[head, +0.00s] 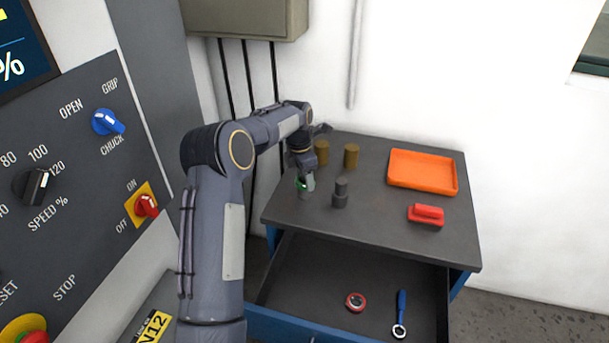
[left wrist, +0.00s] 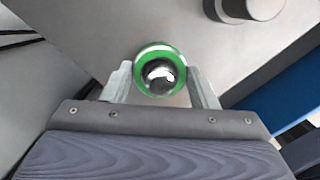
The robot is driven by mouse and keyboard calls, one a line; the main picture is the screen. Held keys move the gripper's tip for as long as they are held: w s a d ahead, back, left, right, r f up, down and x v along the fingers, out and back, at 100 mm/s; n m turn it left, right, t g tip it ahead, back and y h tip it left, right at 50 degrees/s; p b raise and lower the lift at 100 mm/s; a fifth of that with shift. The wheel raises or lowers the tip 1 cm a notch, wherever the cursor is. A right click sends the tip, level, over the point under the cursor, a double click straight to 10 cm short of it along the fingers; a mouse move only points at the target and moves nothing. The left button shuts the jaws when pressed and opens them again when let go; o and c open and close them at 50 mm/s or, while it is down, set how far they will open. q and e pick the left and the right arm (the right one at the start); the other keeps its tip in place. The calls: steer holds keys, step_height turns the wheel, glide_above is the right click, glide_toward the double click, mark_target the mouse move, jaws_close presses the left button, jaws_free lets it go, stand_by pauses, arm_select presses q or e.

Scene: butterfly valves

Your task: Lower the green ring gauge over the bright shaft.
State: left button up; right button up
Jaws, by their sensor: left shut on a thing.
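The green ring gauge (head: 308,185) is at the left part of the bench top, at my left gripper (head: 303,181). In the left wrist view the ring (left wrist: 144,57) sits between the two fingers of my left gripper (left wrist: 160,82), which are shut on it. The bright shaft (left wrist: 160,74) shows through the ring's hole, its shiny end roughly centred in it. I cannot tell whether the ring is around the shaft or just above it. The shaft's lower part is hidden in the wrist view. My right gripper is not in view.
A dark stepped shaft (head: 340,194) stands just right of the ring. Two brass cylinders (head: 351,156) stand behind. An orange tray (head: 422,153) and a red block (head: 426,214) are at the right. The open drawer (head: 310,278) holds a red ring (head: 356,302) and a blue-handled tool (head: 401,308).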

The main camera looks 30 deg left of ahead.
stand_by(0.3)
arm_select(q)
steer(key=o, duration=1.3)
steer(key=shift+f, duration=0.1)
steer(key=r, duration=0.5)
steer(key=r+b, duration=0.1)
steer(key=r, duration=0.1)
steer(key=shift+s+a+r, duration=0.25)
steer(key=shift+s+r, duration=0.15)
